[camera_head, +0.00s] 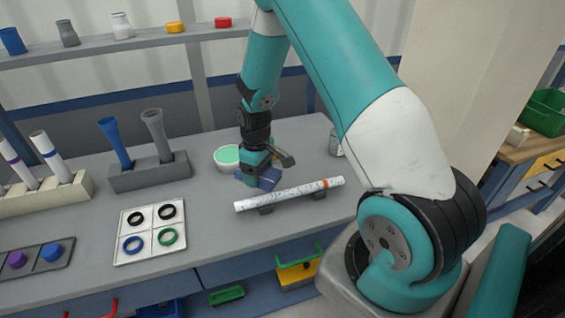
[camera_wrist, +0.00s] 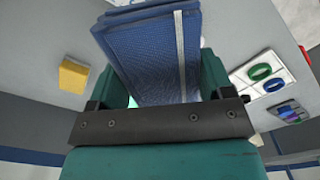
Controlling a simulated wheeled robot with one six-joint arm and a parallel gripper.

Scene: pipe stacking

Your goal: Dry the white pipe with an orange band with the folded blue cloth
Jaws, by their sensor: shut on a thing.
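The white pipe with an orange band (camera_head: 290,194) lies level across two dark rests on the grey bench in the head view. Its orange band is near the right end, and grey speckles mark its surface. My gripper (camera_head: 261,170) points down just behind the left half of the pipe. It is shut on the folded blue cloth (camera_head: 268,183), which hangs close to the pipe; I cannot tell whether they touch. In the wrist view the cloth (camera_wrist: 153,60), with a pale stripe, sits between the green fingers. The pipe cannot be made out there.
A round tub with green contents (camera_head: 227,158) stands behind my gripper. A white tray of rings (camera_head: 150,232) lies to the left. A grey block (camera_head: 150,172) holds two flared pipes, and a beige rack (camera_head: 45,197) holds white pipes. A yellow block (camera_wrist: 73,75) shows in the wrist view.

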